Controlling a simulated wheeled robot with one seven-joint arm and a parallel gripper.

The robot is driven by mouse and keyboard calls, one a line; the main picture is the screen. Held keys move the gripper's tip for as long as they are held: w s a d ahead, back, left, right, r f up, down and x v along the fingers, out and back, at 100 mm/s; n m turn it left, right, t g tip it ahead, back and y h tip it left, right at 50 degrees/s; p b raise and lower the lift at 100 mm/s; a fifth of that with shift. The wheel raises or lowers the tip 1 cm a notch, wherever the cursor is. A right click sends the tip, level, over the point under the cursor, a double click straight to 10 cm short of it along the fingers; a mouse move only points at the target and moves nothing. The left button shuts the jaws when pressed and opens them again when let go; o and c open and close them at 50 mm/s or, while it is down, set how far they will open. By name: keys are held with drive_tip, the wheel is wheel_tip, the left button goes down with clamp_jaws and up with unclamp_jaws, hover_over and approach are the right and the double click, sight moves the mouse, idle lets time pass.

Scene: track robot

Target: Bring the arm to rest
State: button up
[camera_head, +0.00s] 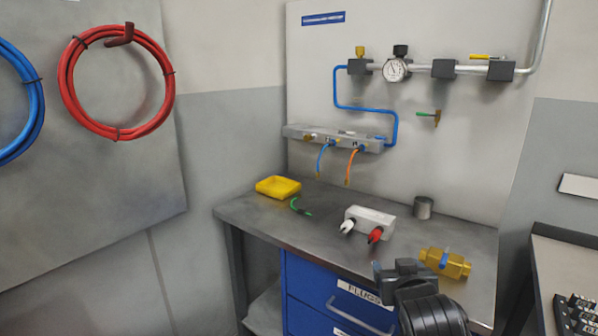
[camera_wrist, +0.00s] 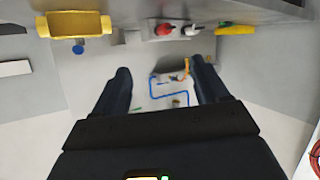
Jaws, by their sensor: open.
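My gripper (camera_head: 393,270) is in front of the workbench's right half in the head view, near the brass valve block. In the wrist view its two dark fingers (camera_wrist: 162,78) stand wide apart with nothing between them. The wall panel with a blue tube shows in the gap, upside down. My black wrist (camera_head: 430,312) runs down out of the head view's bottom edge.
The workbench (camera_head: 250,222) carries a yellow tray (camera_head: 278,187), a white block (camera_head: 371,220) with red and white plugs, a grey cup (camera_head: 423,207) and a brass valve block (camera_head: 445,263). Pipes with a gauge (camera_head: 395,70) run above. Another bench (camera_head: 560,262) stands right.

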drive_tip(key=s+f+y, duration=0.1)
drive_tip(key=s+f, duration=0.3)
drive_tip(key=s, duration=0.5)
drive_tip(key=s+f, duration=0.4)
drive_tip(key=s, duration=0.5)
drive_tip(key=s+f+y, duration=0.1)
drive_tip(key=s+f, duration=0.3)
drive_tip(key=s, duration=0.6)
drive_tip(key=s+r, duration=0.6)
drive_tip(key=s, duration=0.6)
drive_tip(key=s+d+r+t, duration=0.1)
drive_tip(key=s+r, duration=0.4)
drive_tip(key=s, duration=0.8)
drive_tip(key=shift+s+d+r, duration=0.2)
drive_tip(key=shift+s+r, duration=0.05)
drive_tip(key=shift+r, duration=0.15)
